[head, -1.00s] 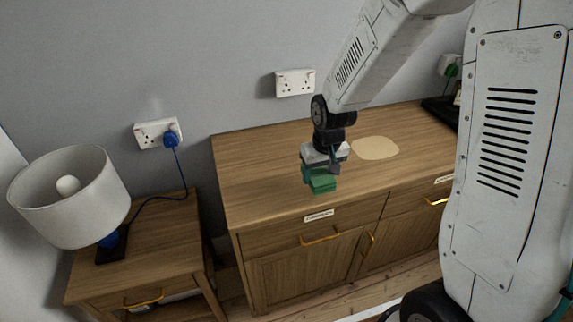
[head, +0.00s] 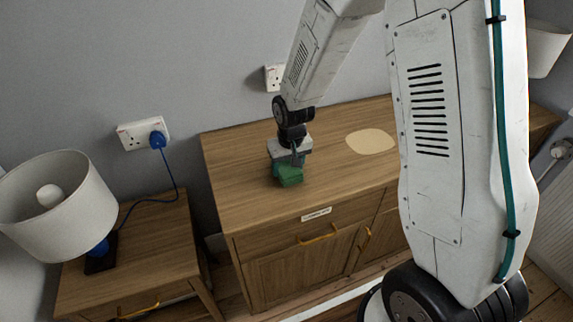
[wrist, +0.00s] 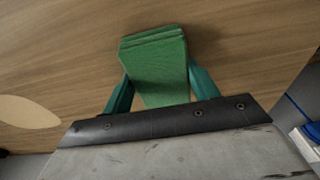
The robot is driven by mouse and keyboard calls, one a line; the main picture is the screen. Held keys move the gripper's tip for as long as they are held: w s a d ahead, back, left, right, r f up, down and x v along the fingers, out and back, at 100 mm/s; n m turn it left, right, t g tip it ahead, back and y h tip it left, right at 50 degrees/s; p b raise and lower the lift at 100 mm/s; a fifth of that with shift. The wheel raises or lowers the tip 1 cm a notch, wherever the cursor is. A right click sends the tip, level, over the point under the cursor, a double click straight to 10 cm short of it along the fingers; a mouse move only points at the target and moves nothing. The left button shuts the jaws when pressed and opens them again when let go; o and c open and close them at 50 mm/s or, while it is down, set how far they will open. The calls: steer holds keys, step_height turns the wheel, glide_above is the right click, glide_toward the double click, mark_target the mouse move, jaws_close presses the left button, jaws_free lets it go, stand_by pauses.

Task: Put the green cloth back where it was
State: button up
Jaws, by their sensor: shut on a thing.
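The green cloth (head: 290,174) is a small folded block above or on the top of the wooden cabinet (head: 230,190). My gripper (head: 288,165) points down over the cabinet top and is shut on the cloth. In the wrist view the green cloth (wrist: 158,65) sits between the two teal fingers of my gripper (wrist: 158,88), its folded layers at the far end. I cannot tell whether the cloth touches the wood. A pale round patch (head: 370,141) lies on the cabinet top, right of the gripper; it also shows at the left in the wrist view (wrist: 27,111).
A bedside table (head: 150,245) with a white-shaded lamp (head: 55,205) stands at the left, apart from the cabinet. A blue cord runs to a wall socket (head: 143,134). Another socket (head: 273,77) is behind my arm. The cabinet top around the cloth is clear.

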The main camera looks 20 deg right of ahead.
mark_target(290, 171)
steer(key=o, duration=0.9)
steer(key=shift+f, duration=0.15)
steer(key=shift+o, duration=0.2)
step_height(290, 171, up, 11)
steer(key=s, duration=0.2)
steer(key=s+d+r, duration=0.2)
steer(key=s+r, duration=1)
steer(key=s, duration=0.1)
steer(key=s+d+r, duration=0.1)
steer(key=s+r, duration=0.2)
steer(key=s, duration=1.1)
steer(key=shift+s+g, duration=0.3)
